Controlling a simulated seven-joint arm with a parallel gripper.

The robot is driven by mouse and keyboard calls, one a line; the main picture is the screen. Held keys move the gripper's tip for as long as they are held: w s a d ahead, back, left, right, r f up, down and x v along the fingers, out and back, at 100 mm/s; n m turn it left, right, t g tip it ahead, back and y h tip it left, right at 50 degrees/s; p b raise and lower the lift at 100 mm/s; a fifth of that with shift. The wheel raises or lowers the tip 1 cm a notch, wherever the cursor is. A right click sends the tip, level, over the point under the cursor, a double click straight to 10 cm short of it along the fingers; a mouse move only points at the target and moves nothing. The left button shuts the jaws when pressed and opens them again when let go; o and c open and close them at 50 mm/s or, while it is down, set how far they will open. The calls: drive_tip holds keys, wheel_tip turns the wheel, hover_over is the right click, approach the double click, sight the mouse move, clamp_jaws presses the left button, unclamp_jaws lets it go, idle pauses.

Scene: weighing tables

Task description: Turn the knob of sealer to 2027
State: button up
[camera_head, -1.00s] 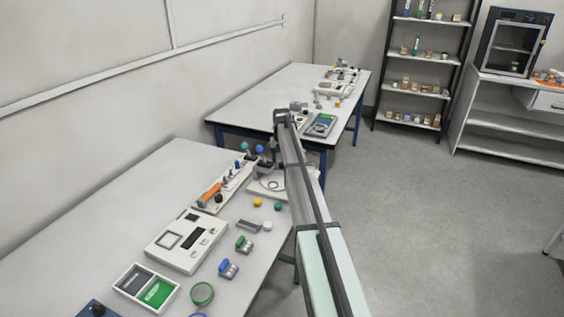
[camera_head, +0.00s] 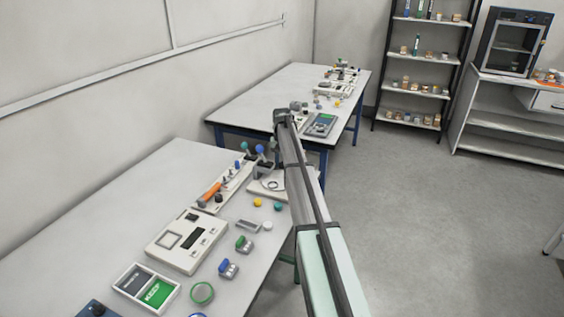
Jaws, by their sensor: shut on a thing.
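My arm rises from the lower right to a bend (camera_head: 284,116) above the gap between two tables. My gripper is not clearly visible; the part beyond the bend is hidden behind the arm. No sealer can be named for certain. A long white device with an orange handle (camera_head: 210,191) and small dark parts lies on the near table. A blue box with a black knob (camera_head: 97,309) is cut off at the lower left edge. No 2027 marking or dial reading is legible.
The near table (camera_head: 75,232) has free room on its left. A white instrument (camera_head: 186,242), a tray with a green part (camera_head: 157,293), a green ring (camera_head: 202,292) and several small pieces stand on it. The far table (camera_head: 255,100) is beyond my arm.

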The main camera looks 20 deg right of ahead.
drive_tip(key=shift+m, duration=2.8)
drive_tip(key=o, duration=1.1)
drive_tip(key=shift+c, duration=0.2)
drive_tip(key=shift+r, duration=0.1)
wheel_tip(320, 180, up, 14)
drive_tip(key=shift+f, duration=0.2)
